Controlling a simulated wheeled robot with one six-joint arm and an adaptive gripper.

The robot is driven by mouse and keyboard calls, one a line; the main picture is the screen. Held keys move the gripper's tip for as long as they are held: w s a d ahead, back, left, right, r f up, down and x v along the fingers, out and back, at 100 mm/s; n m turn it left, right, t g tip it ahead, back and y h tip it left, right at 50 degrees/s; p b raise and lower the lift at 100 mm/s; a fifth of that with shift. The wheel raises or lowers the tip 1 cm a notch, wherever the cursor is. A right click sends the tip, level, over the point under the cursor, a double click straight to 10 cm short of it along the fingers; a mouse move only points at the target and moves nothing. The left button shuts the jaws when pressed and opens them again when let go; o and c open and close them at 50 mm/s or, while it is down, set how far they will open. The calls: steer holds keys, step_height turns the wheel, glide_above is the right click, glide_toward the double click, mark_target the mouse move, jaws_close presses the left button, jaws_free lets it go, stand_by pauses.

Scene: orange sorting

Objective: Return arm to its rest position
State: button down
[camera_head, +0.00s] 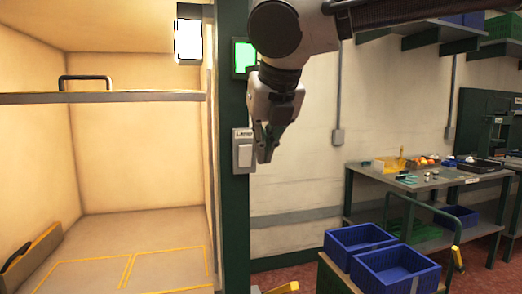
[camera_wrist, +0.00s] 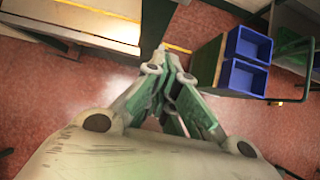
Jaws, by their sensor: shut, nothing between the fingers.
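My gripper (camera_head: 265,156) hangs pointing down in the upper middle of the head view, in front of the green post. Its fingers are together, with nothing between them. In the wrist view my gripper (camera_wrist: 172,52) also shows shut and empty, above the red floor. In the head view it overlaps the edge of a light switch (camera_head: 242,150) on the post; I cannot tell how far apart they are. My arm reaches in from the top right.
A lit booth with a shelf (camera_head: 100,97) stands at left. Two blue bins (camera_head: 357,240) (camera_head: 395,268) sit on a cart at lower right. Behind it is a workbench (camera_head: 430,180) with several items. In the wrist view, red floor (camera_wrist: 60,100) lies open below.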

steer(key=s+d+f+m+g, duration=0.3)
steer(key=d+f+m, duration=0.7)
steer(key=m, duration=1)
steer(key=s+d+f+m, duration=0.2)
steer(key=d+m, duration=0.4)
steer(key=d, duration=0.2)
steer(key=s+d+f+m+h, duration=0.1)
steer(key=s+d+f+m, duration=0.1)
steer(key=d+m, duration=0.4)
steer(key=s+d+f+m+h, duration=0.1)
steer(key=s+d+f+m, duration=0.2)
steer(key=d+m, duration=0.4)
steer(key=d+f, duration=0.1)
steer(key=d, duration=0.3)
steer(key=shift+d+t, duration=0.2)
steer(key=shift+t, duration=0.1)
